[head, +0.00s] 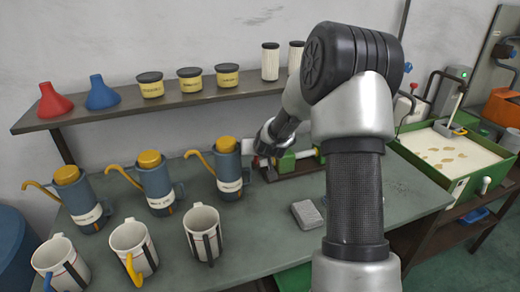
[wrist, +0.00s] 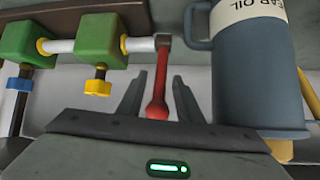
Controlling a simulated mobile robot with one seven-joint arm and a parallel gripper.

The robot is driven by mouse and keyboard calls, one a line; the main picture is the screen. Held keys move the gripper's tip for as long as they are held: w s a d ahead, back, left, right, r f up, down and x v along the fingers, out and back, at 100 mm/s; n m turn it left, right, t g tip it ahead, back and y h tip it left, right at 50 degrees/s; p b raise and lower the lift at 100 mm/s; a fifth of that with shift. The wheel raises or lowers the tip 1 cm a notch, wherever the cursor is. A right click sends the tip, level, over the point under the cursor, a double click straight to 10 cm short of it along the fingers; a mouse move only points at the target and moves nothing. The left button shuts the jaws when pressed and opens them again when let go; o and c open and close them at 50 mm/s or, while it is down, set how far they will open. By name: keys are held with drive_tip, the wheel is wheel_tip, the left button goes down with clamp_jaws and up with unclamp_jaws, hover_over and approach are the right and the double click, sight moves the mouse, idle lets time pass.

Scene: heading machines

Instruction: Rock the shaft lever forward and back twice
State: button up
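The shaft lever (wrist: 158,92) is a red bar with a rounded knob end, fixed to the end of a pale shaft (wrist: 140,44) that runs through green blocks (wrist: 97,42). In the wrist view, my gripper (wrist: 158,80) is open, with one dark finger on each side of the lever and gaps visible between them. In the head view my arm hides part of the shaft stand; a green block (head: 287,162) and a small red part of the lever (head: 256,161) show beside my wrist.
A blue oil can (wrist: 255,75) stands very close to the lever, on the right in the wrist view. In the head view, several blue cans (head: 229,172) and striped mugs (head: 203,232) stand on the grey bench (head: 270,230). A grey block (head: 306,213) lies near my arm.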

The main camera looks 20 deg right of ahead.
drive_tip(key=v, duration=1.7)
drive_tip(key=shift+p, duration=0.3)
